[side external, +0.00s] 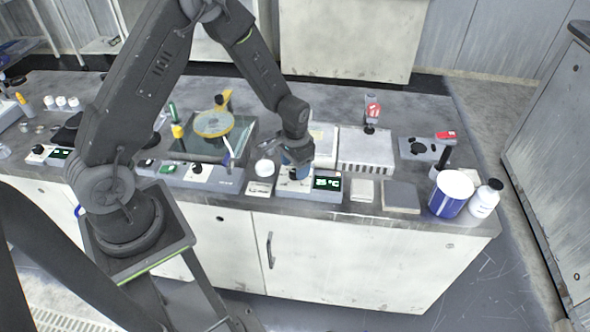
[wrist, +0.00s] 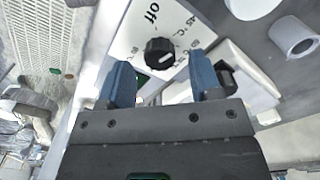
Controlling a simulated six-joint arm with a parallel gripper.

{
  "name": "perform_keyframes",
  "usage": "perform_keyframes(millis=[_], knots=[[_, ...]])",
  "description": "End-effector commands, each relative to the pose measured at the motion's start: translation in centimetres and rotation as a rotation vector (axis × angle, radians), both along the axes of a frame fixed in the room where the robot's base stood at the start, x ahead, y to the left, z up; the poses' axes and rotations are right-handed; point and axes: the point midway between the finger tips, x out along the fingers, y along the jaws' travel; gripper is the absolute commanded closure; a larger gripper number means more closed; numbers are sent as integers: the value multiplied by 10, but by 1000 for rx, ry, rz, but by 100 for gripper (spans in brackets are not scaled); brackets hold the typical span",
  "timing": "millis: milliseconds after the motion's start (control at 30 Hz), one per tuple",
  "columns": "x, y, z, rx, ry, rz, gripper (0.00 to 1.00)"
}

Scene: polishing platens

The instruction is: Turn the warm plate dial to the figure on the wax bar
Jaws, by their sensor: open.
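My gripper (wrist: 163,84) is open, its two blue fingers apart, with the black dial (wrist: 160,53) just beyond and between them in the wrist view. The dial sits on a white panel marked "off" at one side and temperature figures such as 45 °C at the other. In the side external view my gripper (side external: 297,160) is low over the control box with a lit green display (side external: 327,184); the dial is hidden there behind the gripper. I cannot tell which small block is the wax bar, and no figure on one can be read.
A white slotted plate (side external: 366,152) stands behind the box. A blue-and-white tub (side external: 451,194) and a white bottle (side external: 485,199) stand at the bench's right end. A grey square block (side external: 401,196) lies near the front edge. A platen with a yellow disc (side external: 214,123) is to the left.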

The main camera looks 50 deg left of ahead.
Motion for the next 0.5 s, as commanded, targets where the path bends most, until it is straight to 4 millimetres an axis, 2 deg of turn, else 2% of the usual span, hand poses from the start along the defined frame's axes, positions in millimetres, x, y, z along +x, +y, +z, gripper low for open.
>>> perform_keyframes(millis=[300, 500], knots=[[1, 0, 73, 1, -6, 0, 42], [0, 0, 104, 1, -3, 0, 42]])
